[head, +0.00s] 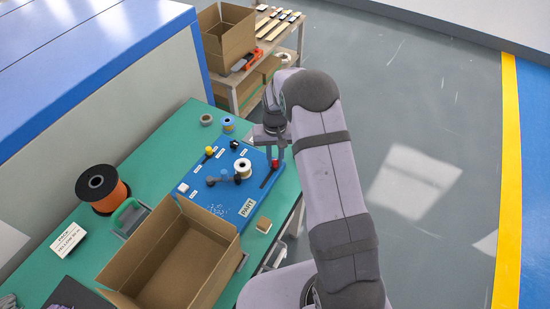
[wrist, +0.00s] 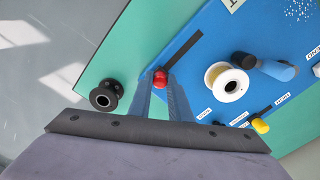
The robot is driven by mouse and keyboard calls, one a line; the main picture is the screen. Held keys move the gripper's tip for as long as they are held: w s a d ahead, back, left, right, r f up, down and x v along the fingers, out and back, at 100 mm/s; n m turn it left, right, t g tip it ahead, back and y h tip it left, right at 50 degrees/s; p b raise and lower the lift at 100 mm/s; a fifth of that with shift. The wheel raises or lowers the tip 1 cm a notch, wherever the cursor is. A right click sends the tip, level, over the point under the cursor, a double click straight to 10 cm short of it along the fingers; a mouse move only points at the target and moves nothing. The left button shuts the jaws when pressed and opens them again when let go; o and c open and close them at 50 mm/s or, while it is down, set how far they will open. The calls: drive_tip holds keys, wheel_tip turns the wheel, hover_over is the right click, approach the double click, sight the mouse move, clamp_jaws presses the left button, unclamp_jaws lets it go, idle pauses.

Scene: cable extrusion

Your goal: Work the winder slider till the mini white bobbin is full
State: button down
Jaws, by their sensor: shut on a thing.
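The winder is a blue board (head: 215,203) on the green bench. Its slider has a red knob (wrist: 160,79), also seen in the head view (head: 275,163), at one end of a dark straight slot (wrist: 185,49). My gripper (wrist: 161,86) is shut on the red knob, one finger on each side. The mini white bobbin (wrist: 228,83) is mounted on the board beside the slot, with a black hub at its centre; in the head view it stands left of my gripper (head: 243,167). How much is wound on it is hard to tell.
A yellow knob (wrist: 260,125) sits on the board. A black spool (wrist: 105,96) stands on the bench. An open cardboard box (head: 180,262) and an orange cable reel (head: 103,189) stand at left.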

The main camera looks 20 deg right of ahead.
drive_tip(key=s+a, duration=0.6)
drive_tip(key=shift+p, duration=0.3)
drive_tip(key=shift+s+a, duration=0.3)
drive_tip(key=shift+a, duration=0.05)
drive_tip(key=c, duration=1.6)
unclamp_jaws()
drive_tip(key=shift+s+a, duration=0.1)
drive_tip(key=shift+c, duration=0.2)
drive_tip(key=shift+r, duration=0.15)
wheel_tip(320, 180, up, 7)
drive_tip(key=b, duration=0.1)
drive_tip(key=shift+b, duration=0.4)
